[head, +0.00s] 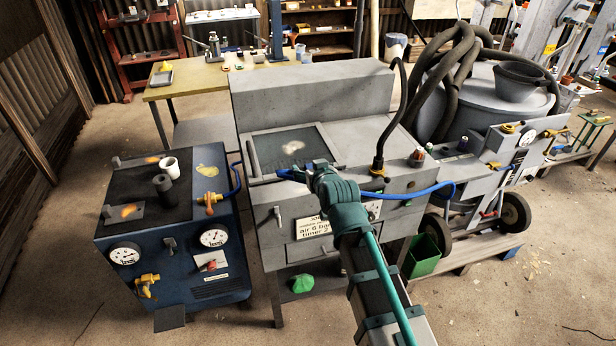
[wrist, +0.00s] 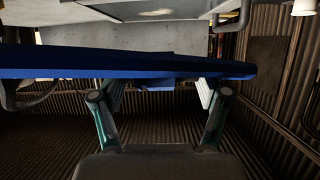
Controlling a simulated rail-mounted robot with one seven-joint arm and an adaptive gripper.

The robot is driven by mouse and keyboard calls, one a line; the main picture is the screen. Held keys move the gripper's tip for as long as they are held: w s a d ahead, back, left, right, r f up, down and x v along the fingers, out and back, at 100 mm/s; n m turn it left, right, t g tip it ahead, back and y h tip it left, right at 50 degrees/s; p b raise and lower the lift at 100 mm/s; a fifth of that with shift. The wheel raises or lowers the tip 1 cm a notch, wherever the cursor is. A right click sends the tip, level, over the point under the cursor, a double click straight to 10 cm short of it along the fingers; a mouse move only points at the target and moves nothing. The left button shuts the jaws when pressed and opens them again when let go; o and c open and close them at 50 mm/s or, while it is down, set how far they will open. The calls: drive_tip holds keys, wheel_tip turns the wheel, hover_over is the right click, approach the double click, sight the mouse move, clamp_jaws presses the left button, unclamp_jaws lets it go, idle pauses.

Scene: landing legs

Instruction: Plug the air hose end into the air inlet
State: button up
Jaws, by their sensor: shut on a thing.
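My gripper (head: 302,172) is over the front of the grey bench, near the dark inset panel. It is shut on the blue air hose end (head: 286,174), which sticks out to its left. In the wrist view a long blue piece (wrist: 150,68) crosses the picture above my two fingers (wrist: 160,110). A blue hose (head: 425,191) runs from behind my wrist to the right, toward the wheeled cart. I cannot pick out the air inlet for certain; a small fitting (head: 277,214) shows on the bench front, apart from the hose end.
The grey bench (head: 300,95) has a sign (head: 313,227) reading "air 6 bar". The wheeled cart (head: 500,150) stands right. A green bin (head: 424,255) is below.

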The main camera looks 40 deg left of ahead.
drive_tip(key=w+a+f, duration=0.1)
drive_tip(key=f, duration=0.1)
drive_tip(key=w+a+f+p, duration=0.1)
drive_tip(key=w+a+f, duration=0.1)
drive_tip(key=f, duration=0.1)
drive_tip(key=shift+w+a+f, duration=0.1)
drive_tip(key=shift+a+f, duration=0.2)
drive_tip(key=shift+f+p, duration=0.35)
drive_tip(key=shift+f, duration=1.15)
drive_tip(key=shift+f+b, duration=0.2)
drive_tip(key=shift+b, duration=0.1)
drive_tip(key=o, duration=1.2)
drive_tip(key=shift+r+p, duration=0.15)
drive_tip(key=shift+p, duration=0.5)
